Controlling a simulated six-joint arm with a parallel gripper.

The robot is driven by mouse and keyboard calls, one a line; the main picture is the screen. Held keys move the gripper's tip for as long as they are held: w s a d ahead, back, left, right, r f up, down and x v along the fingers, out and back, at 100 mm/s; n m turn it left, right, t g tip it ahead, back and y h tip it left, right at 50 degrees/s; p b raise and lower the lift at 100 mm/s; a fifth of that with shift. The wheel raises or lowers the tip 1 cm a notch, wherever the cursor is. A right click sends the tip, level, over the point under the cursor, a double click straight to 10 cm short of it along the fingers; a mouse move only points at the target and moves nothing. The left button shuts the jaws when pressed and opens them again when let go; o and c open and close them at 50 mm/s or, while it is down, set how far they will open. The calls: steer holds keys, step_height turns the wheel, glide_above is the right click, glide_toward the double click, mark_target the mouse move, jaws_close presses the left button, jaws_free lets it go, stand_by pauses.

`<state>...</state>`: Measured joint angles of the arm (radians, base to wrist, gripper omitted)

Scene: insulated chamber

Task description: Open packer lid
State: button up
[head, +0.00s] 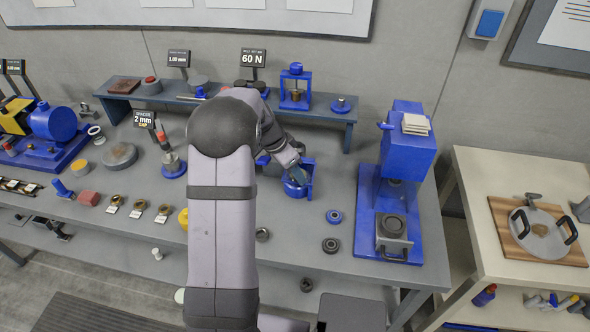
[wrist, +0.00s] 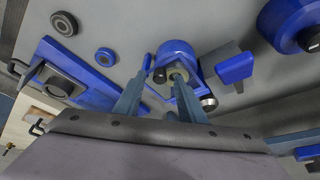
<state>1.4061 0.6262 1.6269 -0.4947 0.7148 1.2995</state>
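A small round blue device (head: 297,189), which may be the packer, stands on the grey bench right of my arm. In the wrist view its blue top (wrist: 176,52) lies just beyond my fingertips, with a pale round knob or fitting (wrist: 178,74) at its near side. My gripper (head: 299,174) is above this device. In the wrist view my gripper (wrist: 162,71) has its fingers apart, with one fingertip overlapping the knob. I cannot tell whether it touches. No raised lid shows. My fingers hide part of the device.
A tall blue press (head: 404,155) stands to the right on the bench. Two small round parts (head: 334,216) lie on the bench between them. A raised grey shelf (head: 335,115) with a blue frame (head: 295,88) is behind.

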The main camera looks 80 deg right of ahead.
steer(key=shift+s+d+f, duration=0.1)
steer(key=shift+f, duration=0.25)
steer(key=shift+c, duration=0.2)
jaws_close()
steer(key=r+p, duration=0.1)
steer(key=p, duration=0.1)
steer(key=r+y+p, duration=0.1)
steer(key=p, duration=0.1)
steer(key=shift+d, duration=0.4)
steer(key=d+r+y+p, duration=0.1)
steer(key=y+p, duration=0.1)
steer(key=p, duration=0.1)
steer(key=shift+d+r+n+y+p, duration=0.3)
steer(key=shift+d+y+p, duration=0.1)
steer(key=shift+y+p, duration=0.3)
steer(key=shift+o, duration=0.2)
jaws_free()
